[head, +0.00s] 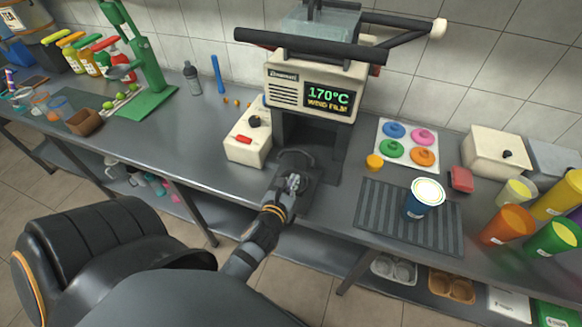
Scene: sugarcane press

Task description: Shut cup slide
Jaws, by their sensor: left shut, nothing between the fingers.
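The cup sealing machine (316,85) stands at the back middle of the counter, its display reading 170°C and "WIND FILM". The cup slide (315,172) is a dark plate with a round holder, and it sticks out from the opening at the machine's front. My left gripper (293,182) is shut and empty, at the front part of the slide. It hides some of the slide, and I cannot tell whether it touches it. My right gripper is not in view.
A blue cup with a pale top (424,199) stands on the ribbed mat (379,220) at right. A white box with a red switch (247,139) stands left of the slide. A tray of coloured lids (407,145) lies at right.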

